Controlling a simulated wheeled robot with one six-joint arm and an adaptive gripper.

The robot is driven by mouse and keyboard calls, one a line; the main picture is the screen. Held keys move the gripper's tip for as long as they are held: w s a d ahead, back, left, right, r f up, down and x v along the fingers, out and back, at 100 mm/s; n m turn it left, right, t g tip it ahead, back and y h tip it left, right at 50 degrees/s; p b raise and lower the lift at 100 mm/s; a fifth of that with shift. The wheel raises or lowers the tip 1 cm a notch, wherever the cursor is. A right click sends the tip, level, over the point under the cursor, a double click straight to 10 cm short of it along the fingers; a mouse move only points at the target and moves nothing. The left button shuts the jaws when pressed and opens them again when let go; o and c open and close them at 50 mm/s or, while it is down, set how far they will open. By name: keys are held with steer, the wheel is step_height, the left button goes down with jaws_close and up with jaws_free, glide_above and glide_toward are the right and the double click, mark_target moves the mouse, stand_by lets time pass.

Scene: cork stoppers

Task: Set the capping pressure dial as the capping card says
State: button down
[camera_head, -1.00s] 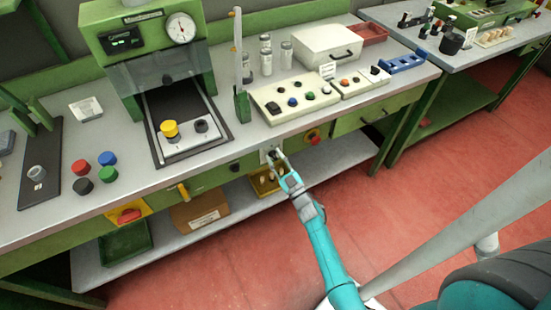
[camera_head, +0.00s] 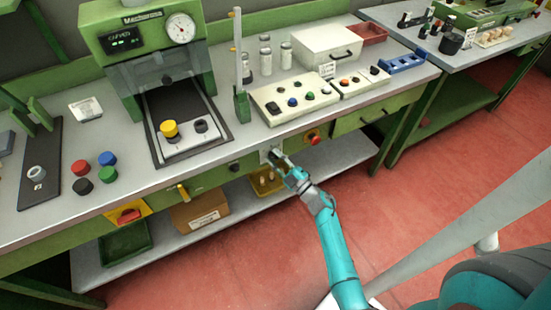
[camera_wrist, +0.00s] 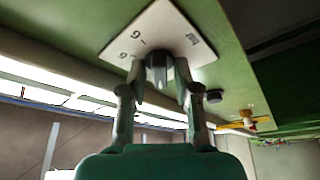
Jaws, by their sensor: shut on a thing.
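The dial (camera_wrist: 156,62) is a dark knob on a white plate (camera_wrist: 186,38) with printed marks, fixed to the green front of the bench. My gripper (camera_wrist: 158,76) is shut on this knob, one finger on each side. In the head view my gripper (camera_head: 277,162) reaches the white plate (camera_head: 264,155) below the bench edge and partly hides it. The plate shows tilted in the wrist view, and I cannot tell the knob's pointer setting. A small white card (camera_head: 86,109) lies on the bench at left, and its writing is too small to read.
A green press (camera_head: 150,50) with a gauge stands on the bench. A red knob on a yellow plate (camera_head: 128,215) and another red knob (camera_head: 313,138) sit on the bench front. A yellow tray (camera_head: 266,184) is on the shelf below. The red floor is clear.

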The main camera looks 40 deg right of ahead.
stand_by(0.3)
steer(key=c, duration=1.2)
jaws_free()
steer(key=shift+o, duration=0.2)
steer(key=shift+s, duration=0.1)
steer(key=v, duration=1.2)
steer(key=s+a+r+m+h, duration=0.2)
steer(key=s+a+m, duration=0.15)
steer(key=a, duration=0.65)
steer(key=s+a+r+m+g, duration=0.2)
steer(key=s+a+r, duration=0.2)
steer(key=s, duration=0.4)
steer(key=s+a+r+m+g+y, duration=0.1)
steer(key=s+a+r+m+g, duration=0.1)
steer(key=s+a+r, duration=0.3)
steer(key=s+a+r+m+g, duration=0.2)
steer(key=s+a+r, duration=0.3)
steer(key=s, duration=0.6)
steer(key=shift+s+m+y, duration=0.3)
steer(key=shift+s+m, duration=0.1)
steer(key=shift+m, duration=0.15)
